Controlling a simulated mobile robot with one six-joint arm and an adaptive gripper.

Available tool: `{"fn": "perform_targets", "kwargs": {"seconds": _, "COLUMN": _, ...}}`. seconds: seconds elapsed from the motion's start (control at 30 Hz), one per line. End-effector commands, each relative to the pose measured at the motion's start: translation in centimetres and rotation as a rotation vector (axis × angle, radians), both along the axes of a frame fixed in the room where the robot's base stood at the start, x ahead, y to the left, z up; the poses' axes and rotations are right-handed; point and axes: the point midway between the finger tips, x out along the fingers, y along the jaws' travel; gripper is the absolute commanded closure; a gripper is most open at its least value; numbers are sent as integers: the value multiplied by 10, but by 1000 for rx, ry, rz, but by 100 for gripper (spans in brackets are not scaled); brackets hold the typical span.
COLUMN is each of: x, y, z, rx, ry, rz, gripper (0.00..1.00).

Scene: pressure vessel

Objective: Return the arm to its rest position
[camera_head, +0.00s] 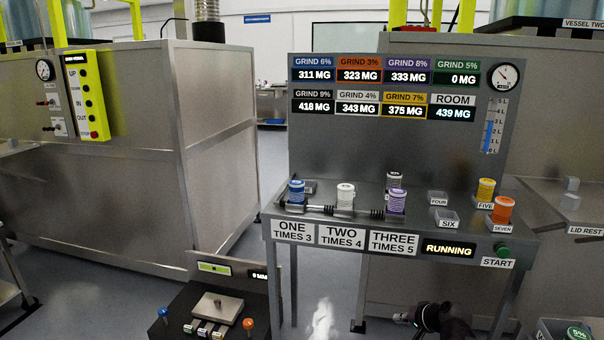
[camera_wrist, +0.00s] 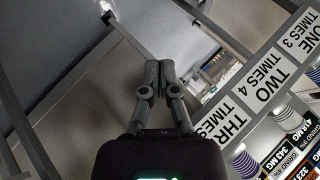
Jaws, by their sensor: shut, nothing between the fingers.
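My gripper (camera_wrist: 153,77) shows in the wrist view with its two fingers together and nothing between them. In that view it is beside the bench edge with the ONE, TWO and THREE labels, and no object touches it. In the head view part of my arm (camera_head: 440,318) shows dark at the bottom, in front of the bench and below the START button (camera_head: 503,250). The fingertips cannot be made out in the head view.
The steel bench (camera_head: 330,214) carries blue, white, purple, yellow and orange containers. Its display reads RUNNING (camera_head: 448,248). A low black station (camera_head: 185,300) with blue and orange knobs stands at bottom left. A green-topped container (camera_head: 577,333) is at bottom right. Open floor lies left of the bench.

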Motion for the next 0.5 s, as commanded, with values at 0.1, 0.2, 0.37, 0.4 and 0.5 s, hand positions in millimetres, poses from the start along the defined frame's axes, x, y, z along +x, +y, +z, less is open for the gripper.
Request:
{"fn": "perform_targets", "kwargs": {"seconds": 0.1, "x": -13, "y": 29, "z": -16, "rx": -89, "ry": 92, "rz": 106, "gripper": 100}}
{"fn": "perform_targets", "kwargs": {"seconds": 0.2, "x": -26, "y": 47, "z": -29, "rx": -168, "ry": 171, "rz": 187, "gripper": 100}}
{"fn": "perform_targets", "kwargs": {"seconds": 0.37, "x": -48, "y": 71, "z": -45, "rx": -300, "ry": 296, "rz": 304, "gripper": 100}}
{"fn": "perform_targets", "kwargs": {"seconds": 0.4, "x": -53, "y": 76, "z": -48, "rx": -332, "ry": 326, "rz": 330, "gripper": 100}}
{"fn": "perform_targets", "kwargs": {"seconds": 0.5, "x": -66, "y": 84, "z": -54, "rx": -409, "ry": 394, "rz": 384, "gripper": 100}}
